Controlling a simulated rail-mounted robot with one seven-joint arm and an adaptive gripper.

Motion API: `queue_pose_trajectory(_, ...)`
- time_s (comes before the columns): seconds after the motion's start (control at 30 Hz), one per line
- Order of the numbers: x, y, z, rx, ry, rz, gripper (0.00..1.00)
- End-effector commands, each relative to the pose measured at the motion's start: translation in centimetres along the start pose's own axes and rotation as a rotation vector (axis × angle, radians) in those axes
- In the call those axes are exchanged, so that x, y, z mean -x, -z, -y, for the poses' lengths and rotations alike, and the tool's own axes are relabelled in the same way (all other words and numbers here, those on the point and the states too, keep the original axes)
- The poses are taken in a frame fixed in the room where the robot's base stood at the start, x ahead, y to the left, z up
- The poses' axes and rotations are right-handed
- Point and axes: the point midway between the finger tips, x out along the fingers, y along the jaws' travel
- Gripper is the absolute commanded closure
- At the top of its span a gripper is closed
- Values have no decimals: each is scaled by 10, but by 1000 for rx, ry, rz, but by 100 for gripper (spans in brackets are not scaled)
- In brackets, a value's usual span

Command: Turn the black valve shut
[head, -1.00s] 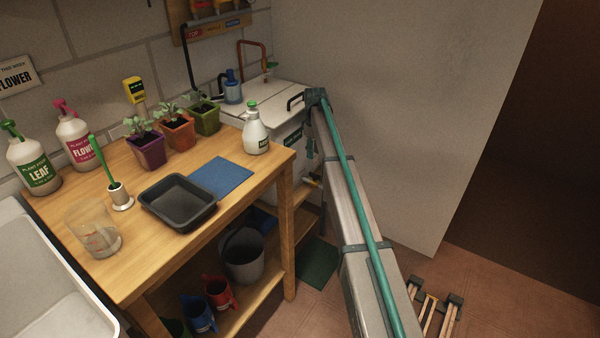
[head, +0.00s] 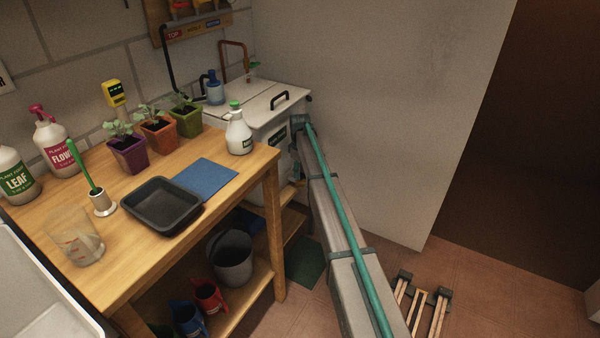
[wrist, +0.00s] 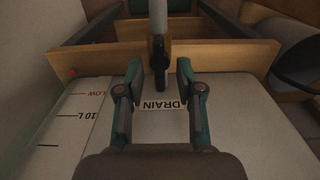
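In the wrist view the black valve (wrist: 160,78) is a short dark lever on a brass-coloured fitting. A grey pipe rises from the fitting in the picture, and the lever lies roughly in line with it. My gripper (wrist: 159,72) is open, with one finger on each side of the lever and visible gaps between. A DRAIN label (wrist: 163,104) is on the white tank (wrist: 220,125) just below. In the head view the tank (head: 258,106) stands behind the bench; the valve is hidden there and my gripper is mostly hidden behind my arm.
A wooden bench (head: 150,262) with pots, bottles and a black tray (head: 162,204) stands left of my arm. A grey bucket (head: 231,258) sits on its lower shelf. In the wrist view a wooden board (wrist: 225,57) runs behind the valve. A pale wall is to the right.

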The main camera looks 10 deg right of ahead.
Motion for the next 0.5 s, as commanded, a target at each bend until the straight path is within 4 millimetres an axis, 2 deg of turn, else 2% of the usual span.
queue_pose_trajectory(0.3,-2,0,0,0,0,0,64)
queue_pose_trajectory(0.5,-2,0,0,0,0,0,97)
